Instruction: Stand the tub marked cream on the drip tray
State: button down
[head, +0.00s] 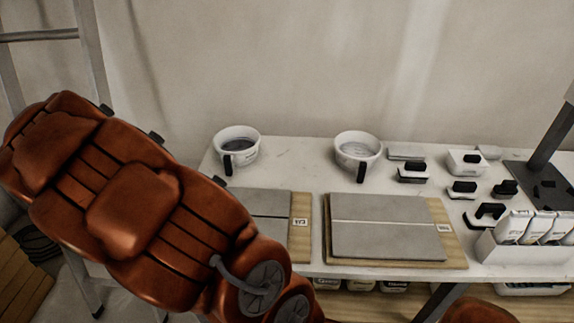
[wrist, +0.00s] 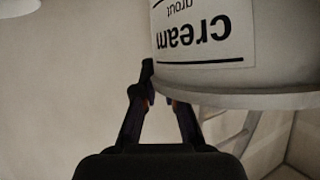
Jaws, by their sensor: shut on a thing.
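The tub marked cream (wrist: 205,40) fills the upper right of the wrist view. It is pale, its label reads "cream" and "grout", and the lettering appears upside down there. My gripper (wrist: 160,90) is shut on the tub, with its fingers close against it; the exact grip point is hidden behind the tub. In the head view neither my gripper nor this tub can be made out. I cannot identify the drip tray with certainty in either view.
Two white tubs with black handles, a left one (head: 247,157) and a right one (head: 345,150), stand at the table's back. Boards with grey tiles (head: 390,240) lie in front. Small black-handled tools (head: 412,178) and a white box of packets (head: 495,255) crowd the right. Labelled tubs (head: 360,285) sit below.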

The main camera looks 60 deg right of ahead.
jog(key=s+d+f+m+g+h+b, duration=0.2)
jog(key=s+d+m+g+h, duration=0.3)
jog(key=s+d+m+g, duration=1.15)
jog(key=s+a+f+m+g+y, duration=0.1)
jog(key=s+f+m+g+y, duration=0.15)
jog(key=s, duration=0.85)
jog(key=s+a+f+m+g+y+b, duration=0.15)
jog(key=s+f, duration=0.25)
jog(key=s, duration=0.7)
jog(key=s+f+m+g+y, duration=0.2)
jog(key=s+f+y, duration=0.15)
jog(key=s, duration=0.65)
jog(key=shift+n+t+h, duration=0.25)
jog(key=shift+h, duration=0.1)
jog(key=shift+w+d+f+p, duration=0.85)
jog(key=shift+w+d, duration=0.75)
jog(key=shift+d, duration=0.45)
jog(key=shift+w+d+f+p, duration=0.8)
jog(key=shift+w+d, duration=0.75)
jog(key=shift+d, duration=0.55)
jog(key=shift+w+d+f+p, duration=0.7)
jog(key=shift+w+d+f, duration=0.3)
jog(key=shift+w+d, duration=0.85)
jog(key=c, duration=1.3)
grip_release()
jog(key=shift+s+d, duration=0.2)
jog(key=shift+s, duration=0.1)
jog(key=shift+o, duration=0.2)
